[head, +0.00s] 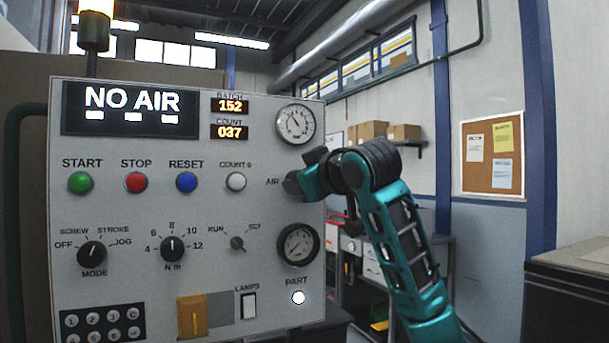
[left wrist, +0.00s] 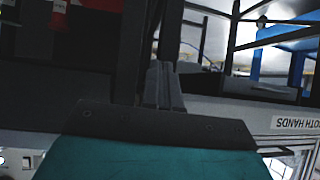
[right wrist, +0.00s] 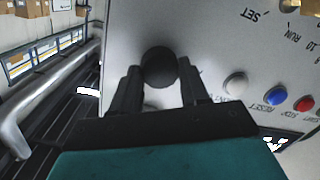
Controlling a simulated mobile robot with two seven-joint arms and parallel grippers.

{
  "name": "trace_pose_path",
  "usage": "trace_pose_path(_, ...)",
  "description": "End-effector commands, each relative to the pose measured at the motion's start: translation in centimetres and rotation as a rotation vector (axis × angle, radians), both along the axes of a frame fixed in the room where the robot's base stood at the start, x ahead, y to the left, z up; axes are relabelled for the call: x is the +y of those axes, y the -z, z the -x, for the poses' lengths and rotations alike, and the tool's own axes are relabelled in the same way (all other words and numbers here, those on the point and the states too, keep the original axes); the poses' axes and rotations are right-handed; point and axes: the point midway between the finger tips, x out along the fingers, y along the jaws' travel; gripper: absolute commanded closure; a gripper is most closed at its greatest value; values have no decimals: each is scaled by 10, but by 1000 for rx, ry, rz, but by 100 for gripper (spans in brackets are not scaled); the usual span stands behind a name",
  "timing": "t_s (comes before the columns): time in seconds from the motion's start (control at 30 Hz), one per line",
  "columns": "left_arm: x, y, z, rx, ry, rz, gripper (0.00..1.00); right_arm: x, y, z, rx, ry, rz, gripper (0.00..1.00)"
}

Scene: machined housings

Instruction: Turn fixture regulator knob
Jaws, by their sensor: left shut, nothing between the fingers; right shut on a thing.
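The regulator knob (right wrist: 158,68) is a round black knob on the grey panel, between the two fingers of my right gripper (right wrist: 160,82) in the right wrist view. My right gripper is shut on it. In the head view my right gripper (head: 301,186) reaches the panel (head: 205,270) from the right, beside the AIR label, and largely hides the knob. The display (head: 132,105) reads NO AIR. A round gauge (head: 295,124) sits above the knob, with a second gauge (head: 298,245) below. My left gripper (left wrist: 165,82) is shut and empty in the left wrist view, away from the panel.
START (head: 80,182), STOP (head: 136,182) and RESET (head: 187,182) buttons sit left of the knob. Below are a MODE dial (head: 92,254) and a torque dial (head: 172,249). Shelving (head: 350,262) and a corkboard (head: 492,156) stand behind, to the right.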

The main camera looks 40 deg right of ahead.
Motion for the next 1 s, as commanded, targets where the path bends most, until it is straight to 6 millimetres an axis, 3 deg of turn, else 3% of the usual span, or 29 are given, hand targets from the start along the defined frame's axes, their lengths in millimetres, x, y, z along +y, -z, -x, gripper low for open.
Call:
trace_pose_path(0.6,-1,-1,0,-2,1,1,100,2,0,0,170,0,542,86)
trace_pose_path(1.0,-1,-2,-1,-3,2,2,100,4,1,-1,237,-2,750,86)
